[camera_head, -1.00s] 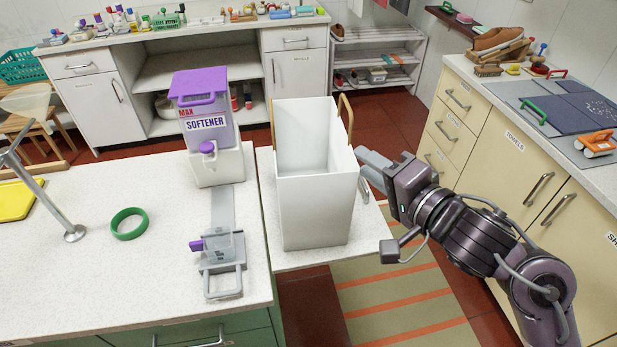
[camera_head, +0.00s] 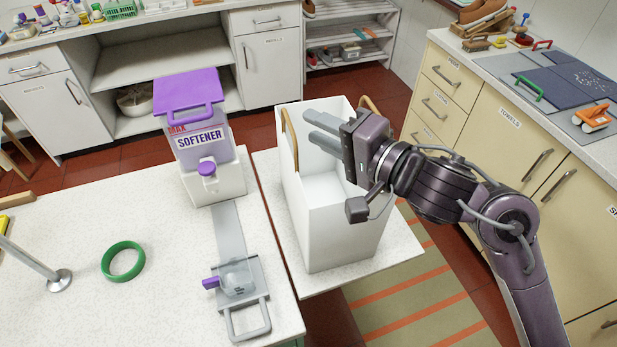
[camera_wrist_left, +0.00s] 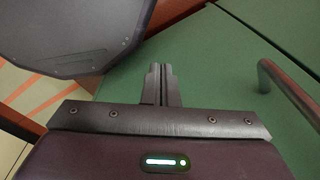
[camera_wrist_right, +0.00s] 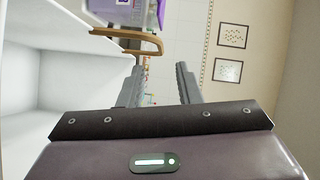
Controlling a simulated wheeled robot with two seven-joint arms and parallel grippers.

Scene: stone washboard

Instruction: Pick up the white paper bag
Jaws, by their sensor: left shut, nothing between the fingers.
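The white paper bag (camera_head: 345,240) stands upright and open on a low white counter section. It has two tan handles, one on its left rim (camera_head: 289,140) and one at its far right rim (camera_head: 370,103). My right gripper (camera_head: 310,127) is open above the bag's mouth, its fingers pointing left towards the left handle. In the right wrist view, a tan handle (camera_wrist_right: 135,38) shows just past the fingertips (camera_wrist_right: 159,75), not clearly between them; the bag's white inside (camera_wrist_right: 70,85) fills the left. My left gripper (camera_wrist_left: 161,72) is shut and empty before a green cabinet front.
A purple-lidded softener dispenser (camera_head: 195,130) stands left of the bag, with a clear cup on a grey metal holder (camera_head: 240,290) in front. A green ring (camera_head: 123,262) lies on the left counter. A cream cabinet (camera_head: 500,150) stands to the right.

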